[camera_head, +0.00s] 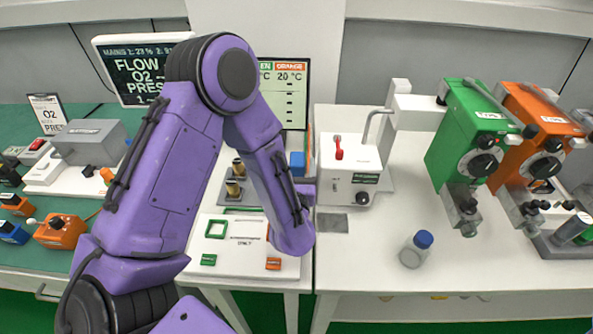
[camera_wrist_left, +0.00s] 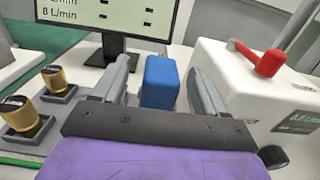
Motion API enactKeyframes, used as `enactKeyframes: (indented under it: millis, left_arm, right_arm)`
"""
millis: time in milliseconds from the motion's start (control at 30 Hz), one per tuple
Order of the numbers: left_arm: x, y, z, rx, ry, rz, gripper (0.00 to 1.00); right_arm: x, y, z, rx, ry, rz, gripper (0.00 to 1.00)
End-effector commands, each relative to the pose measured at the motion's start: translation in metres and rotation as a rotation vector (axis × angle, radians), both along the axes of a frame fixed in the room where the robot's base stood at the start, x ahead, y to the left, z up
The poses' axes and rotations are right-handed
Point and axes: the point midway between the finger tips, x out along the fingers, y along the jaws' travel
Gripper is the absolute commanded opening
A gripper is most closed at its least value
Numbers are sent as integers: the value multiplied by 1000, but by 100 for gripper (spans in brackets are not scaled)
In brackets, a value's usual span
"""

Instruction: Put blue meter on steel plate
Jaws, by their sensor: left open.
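The blue meter (camera_head: 297,164) is a small upright blue block at the back of the middle bench, just right of the forearm. In the left wrist view the blue meter (camera_wrist_left: 160,83) stands between the two grey fingers, slightly beyond them, with gaps on both sides. My left gripper (camera_wrist_left: 163,78) is open and faces it. In the head view my purple left arm hides most of that gripper. A flat grey steel plate (camera_head: 332,223) lies on the white bench in front of the white box. My right gripper is not seen.
A white box with a red lever (camera_head: 350,172) stands close right of the gripper. A blue-capped bottle (camera_head: 416,249) stands right of the plate.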

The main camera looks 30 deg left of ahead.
Motion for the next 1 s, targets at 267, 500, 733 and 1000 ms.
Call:
enactKeyframes:
  millis: [267, 500, 733, 1000]
  left_arm:
    - [33, 23, 0, 1, 1, 1, 72]
    - [33, 23, -2, 0, 1, 0, 59]
    - [33, 23, -2, 1, 2, -1, 0]
    - [33, 23, 0, 2, 1, 0, 0]
  right_arm:
    - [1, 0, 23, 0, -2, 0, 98]
    - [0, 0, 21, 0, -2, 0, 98]
    - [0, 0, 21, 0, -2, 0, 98]
    - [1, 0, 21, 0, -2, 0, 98]
